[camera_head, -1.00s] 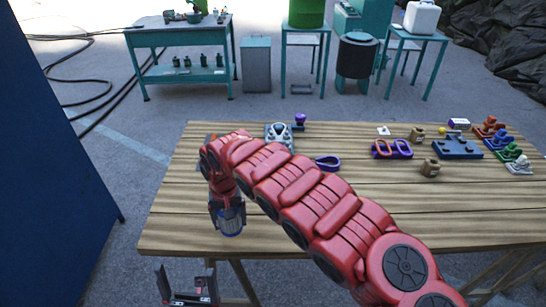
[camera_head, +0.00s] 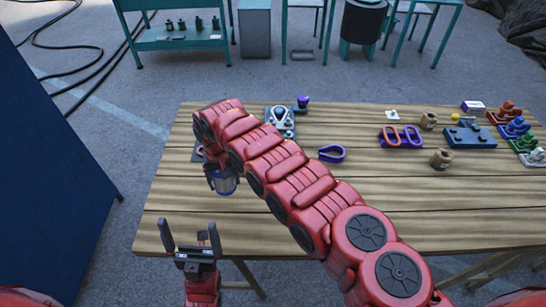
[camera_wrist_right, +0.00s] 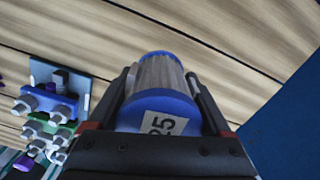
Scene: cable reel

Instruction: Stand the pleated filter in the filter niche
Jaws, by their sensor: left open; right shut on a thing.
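The pleated filter (camera_head: 224,182) has blue end caps and a pale pleated body. My right gripper (camera_head: 220,170) is shut on it and holds it over the left part of the wooden table. In the right wrist view the filter (camera_wrist_right: 160,90) sits between both fingers, its blue cap with a "25" label towards the camera. My left gripper (camera_head: 190,237) is open and empty, at the table's front left edge, its fingers pointing up and apart. I cannot pick out the filter niche; my right arm covers part of the table.
The wooden table (camera_head: 390,215) is clear along its front. A grey plate with a pale fitting (camera_head: 281,118), a purple loop (camera_head: 332,154), orange and purple rings (camera_head: 401,137), brown pots (camera_head: 441,158) and coloured blocks (camera_head: 515,128) stand on it. A blue panel (camera_head: 50,180) rises at left.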

